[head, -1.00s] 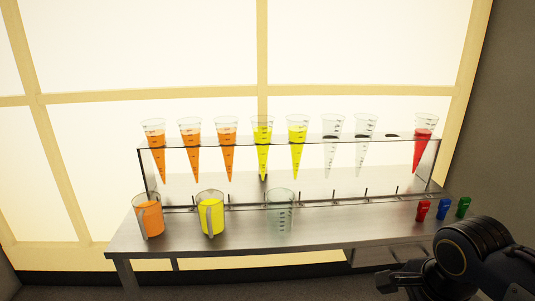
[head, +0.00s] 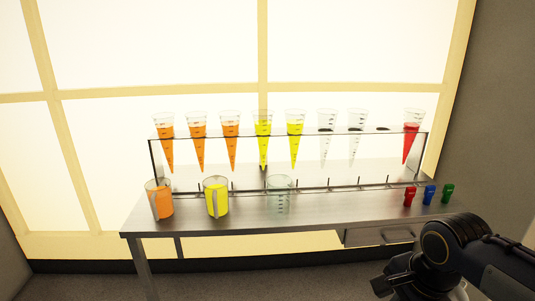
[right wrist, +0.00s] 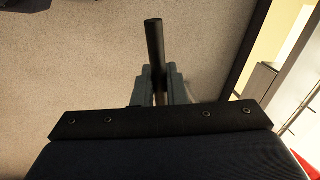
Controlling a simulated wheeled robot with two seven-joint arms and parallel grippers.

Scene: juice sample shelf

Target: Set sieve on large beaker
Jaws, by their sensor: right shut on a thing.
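A clear empty beaker (head: 280,197) with markings stands upright on the steel table, right of a yellow-filled beaker (head: 216,198) and an orange-filled one (head: 159,200). My right gripper (head: 382,287) is low at the lower right of the head view, in front of and below the table, apart from the beakers. In the right wrist view its fingers (right wrist: 154,86) are shut around a dark rod (right wrist: 154,45), which looks like a handle. No sieve bowl or mesh can be made out. My left gripper is not in view.
A clear rack (head: 290,133) along the table's back holds several cones, orange, yellow, empty and red. Red (head: 409,196), blue (head: 430,194) and green (head: 447,193) small items stand at the table's right end. The table top (head: 340,210) is bare right of the clear beaker.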

